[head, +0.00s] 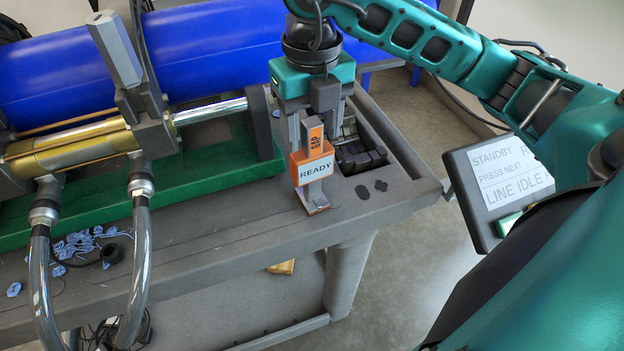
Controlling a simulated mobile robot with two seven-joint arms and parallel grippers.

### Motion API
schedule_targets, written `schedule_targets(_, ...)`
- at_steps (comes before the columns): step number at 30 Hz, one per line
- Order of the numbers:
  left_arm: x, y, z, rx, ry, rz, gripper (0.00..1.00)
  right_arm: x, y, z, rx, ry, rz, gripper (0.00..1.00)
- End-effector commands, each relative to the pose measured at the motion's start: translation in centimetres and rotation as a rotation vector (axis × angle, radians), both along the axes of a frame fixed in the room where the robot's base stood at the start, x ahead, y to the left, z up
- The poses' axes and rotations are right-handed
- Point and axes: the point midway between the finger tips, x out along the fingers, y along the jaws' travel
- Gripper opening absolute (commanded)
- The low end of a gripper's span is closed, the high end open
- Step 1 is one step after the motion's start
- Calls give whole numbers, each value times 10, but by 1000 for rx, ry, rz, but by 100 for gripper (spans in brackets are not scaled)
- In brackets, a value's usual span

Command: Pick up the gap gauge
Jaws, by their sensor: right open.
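The gap gauge (312,168) stands upright near the front right corner of the grey cart (235,228). It is orange and grey, with a GAP label on top and a white READY plate. My right gripper (312,128) points down from above at the gauge's upper part and is open. Its fingers overlap the gauge in the picture; I cannot tell whether they touch it. The gauge's back side is hidden. My left gripper is out of view.
A green rail (140,200) with a brass cylinder (70,148) and hoses lies to the left. A big blue pipe (210,50) runs behind. A dark tray of blocks (358,155) is right of the gauge. A display (500,180) stands at right.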

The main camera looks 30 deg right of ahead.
Motion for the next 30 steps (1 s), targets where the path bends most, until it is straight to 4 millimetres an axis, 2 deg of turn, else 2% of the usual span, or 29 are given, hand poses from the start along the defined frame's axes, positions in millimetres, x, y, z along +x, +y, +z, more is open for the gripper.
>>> schedule_targets(4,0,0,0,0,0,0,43,0,0,-12,-1,1,1,57)
schedule_targets(11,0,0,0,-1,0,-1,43,0,0,-13,-1,-1,1,57)
schedule_targets(27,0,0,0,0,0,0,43,0,0,-13,0,-1,1,6)
schedule_targets(30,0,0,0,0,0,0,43,0,0,-13,0,-1,1,0)
